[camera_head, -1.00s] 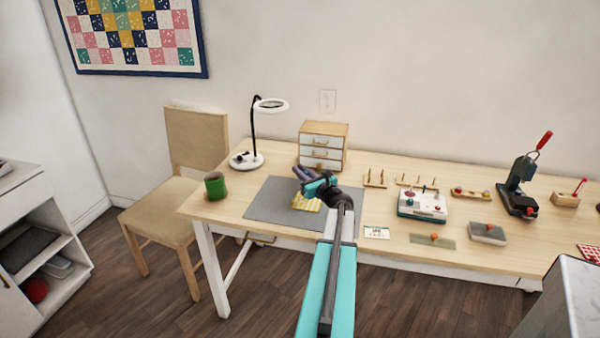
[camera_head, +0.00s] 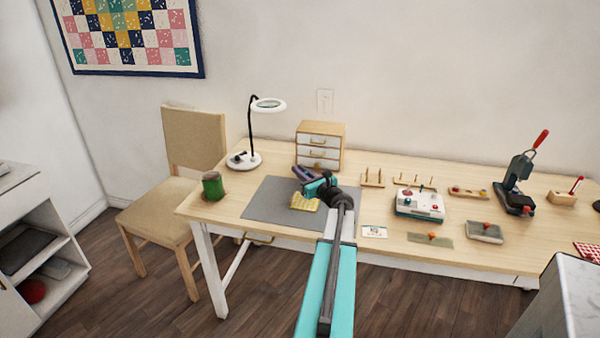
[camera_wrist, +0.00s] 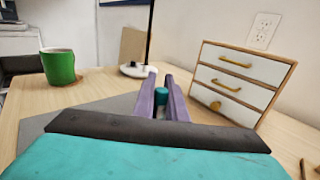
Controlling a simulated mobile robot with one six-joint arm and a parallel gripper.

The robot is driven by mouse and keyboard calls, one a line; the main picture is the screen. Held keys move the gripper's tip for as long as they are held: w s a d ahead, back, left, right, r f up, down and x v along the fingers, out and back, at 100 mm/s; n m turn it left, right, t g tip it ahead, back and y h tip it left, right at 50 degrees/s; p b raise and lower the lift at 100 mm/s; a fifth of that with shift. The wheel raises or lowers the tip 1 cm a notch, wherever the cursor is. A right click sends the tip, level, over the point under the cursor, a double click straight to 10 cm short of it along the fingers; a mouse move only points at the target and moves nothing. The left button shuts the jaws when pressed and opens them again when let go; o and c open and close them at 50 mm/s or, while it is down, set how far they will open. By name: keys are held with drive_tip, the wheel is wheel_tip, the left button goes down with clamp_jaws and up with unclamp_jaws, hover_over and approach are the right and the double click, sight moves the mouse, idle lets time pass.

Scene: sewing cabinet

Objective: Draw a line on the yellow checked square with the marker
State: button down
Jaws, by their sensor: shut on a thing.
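The yellow checked square (camera_head: 304,202) lies on the grey mat (camera_head: 262,205) on the table, partly hidden by my arm. My gripper (camera_head: 300,173) is above the mat at the back edge of the square. In the wrist view my gripper's purple fingers (camera_wrist: 160,92) are shut on a small teal cylinder, the marker (camera_wrist: 160,104), with only its end showing between them. The marker's tip is hidden, so I cannot tell whether it touches the square.
A green mug (camera_head: 213,186) stands left of the mat. A lamp (camera_head: 245,160) and a small drawer cabinet (camera_head: 320,146) stand behind it. The mat's left part is clear.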

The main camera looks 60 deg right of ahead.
drive_tip(key=shift+s+d, duration=0.3)
drive_tip(key=shift+s, duration=0.7)
drive_tip(key=shift+s+d, duration=0.25)
drive_tip(key=shift+s, duration=0.7)
idle(2.9)
drive_tip(key=shift+r, duration=0.25)
idle(0.4)
drive_tip(key=shift+f, duration=0.25)
idle(1.4)
drive_tip(key=shift+w+a, duration=0.1)
drive_tip(key=shift+w, duration=0.35)
idle(0.4)
